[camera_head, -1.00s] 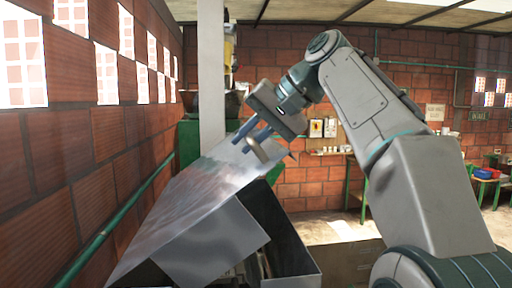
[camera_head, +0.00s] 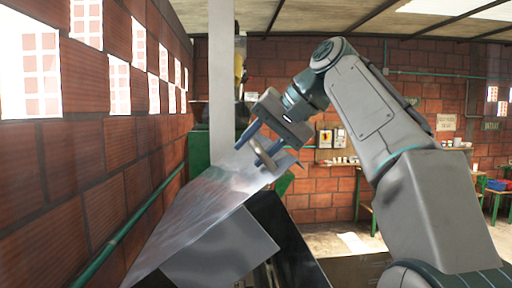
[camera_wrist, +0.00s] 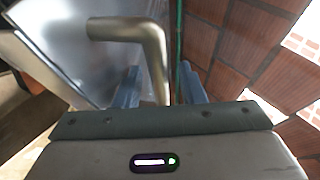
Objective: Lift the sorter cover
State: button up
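The sorter cover (camera_head: 205,207) is a shiny grey metal sheet, raised at a steep tilt at the lower middle of the head view. It also fills the upper left of the wrist view (camera_wrist: 62,42). Its bent metal handle (camera_wrist: 152,52) shows in the wrist view, with one leg between my fingers. In the head view the handle (camera_head: 263,154) is near the cover's upper end. My gripper (camera_head: 265,147) is open, its blue fingers (camera_wrist: 160,88) on either side of the handle. A gap shows between the handle and the right finger in the wrist view.
A dark open metal box (camera_head: 290,240) lies under the cover. A white post (camera_head: 221,75) stands just behind the gripper. A brick wall (camera_head: 60,180) with a green pipe (camera_head: 125,232) runs along the left. Open floor (camera_head: 352,242) shows behind the arm.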

jog(key=shift+s+d+r, duration=0.15)
jog(key=shift+d+r, duration=0.2)
jog(key=shift+r, duration=0.1)
jog(key=v, duration=0.3)
jog(key=shift+s+d+r, duration=0.15)
jog(key=shift+d+r, duration=0.05)
jog(key=shift+d, duration=0.05)
jog(key=s+d, duration=0.5)
jog(key=d, duration=0.5)
jog(key=shift+s+d, duration=0.3)
jog(key=shift+s, duration=0.05)
